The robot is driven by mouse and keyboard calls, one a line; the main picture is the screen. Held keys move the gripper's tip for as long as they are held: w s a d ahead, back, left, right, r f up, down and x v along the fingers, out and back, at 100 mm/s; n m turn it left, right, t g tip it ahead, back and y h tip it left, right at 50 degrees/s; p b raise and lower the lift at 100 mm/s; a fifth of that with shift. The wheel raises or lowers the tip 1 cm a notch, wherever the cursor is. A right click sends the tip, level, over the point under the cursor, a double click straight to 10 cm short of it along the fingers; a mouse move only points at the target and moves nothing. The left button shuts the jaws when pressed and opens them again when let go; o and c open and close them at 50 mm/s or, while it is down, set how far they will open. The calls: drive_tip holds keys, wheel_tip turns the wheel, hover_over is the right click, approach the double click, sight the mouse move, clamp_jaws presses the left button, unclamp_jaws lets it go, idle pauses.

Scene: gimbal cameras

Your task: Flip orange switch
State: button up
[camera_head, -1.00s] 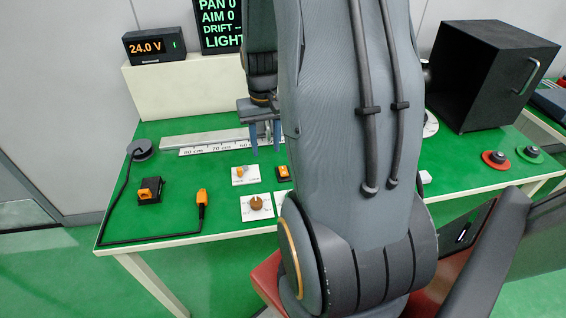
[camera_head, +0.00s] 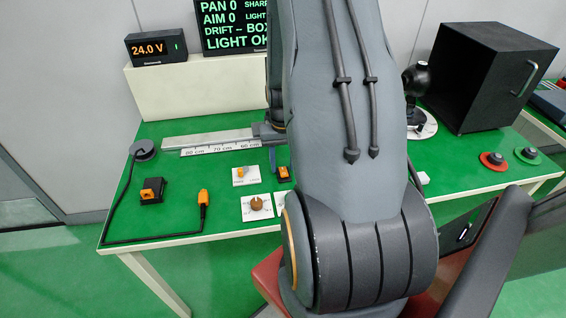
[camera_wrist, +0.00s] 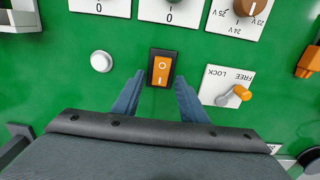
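The orange rocker switch (camera_wrist: 161,70) sits in a black housing on the green table in the wrist view. It also shows in the head view (camera_head: 284,173), just left of my arm. My gripper (camera_wrist: 159,90) is open, with its two blue fingers on either side of the near end of the switch. Nothing is held between them. I cannot tell whether the fingertips touch the housing. In the head view my arm hides most of the gripper.
A FREE/LOCK lever plate (camera_wrist: 226,88) lies right of the switch, and a white round button (camera_wrist: 101,61) lies left. Dial plates (camera_wrist: 171,12) line the far side. In the head view, a ruler rail (camera_head: 208,139) and black box (camera_head: 490,75) stand on the table.

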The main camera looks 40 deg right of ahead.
drive_tip(key=shift+f, duration=0.1)
drive_tip(key=shift+c, duration=0.3)
clamp_jaws()
drive_tip(key=shift+s+a+t+h+p, duration=0.25)
drive_tip(key=shift+s+t+h+p, duration=0.15)
drive_tip(key=shift+t+h, duration=0.45)
drive_tip(key=shift+w+t+b, duration=0.1)
drive_tip(key=shift+t+b, duration=0.35)
drive_tip(key=shift+b, duration=0.95)
drive_tip(key=shift+t, duration=0.3)
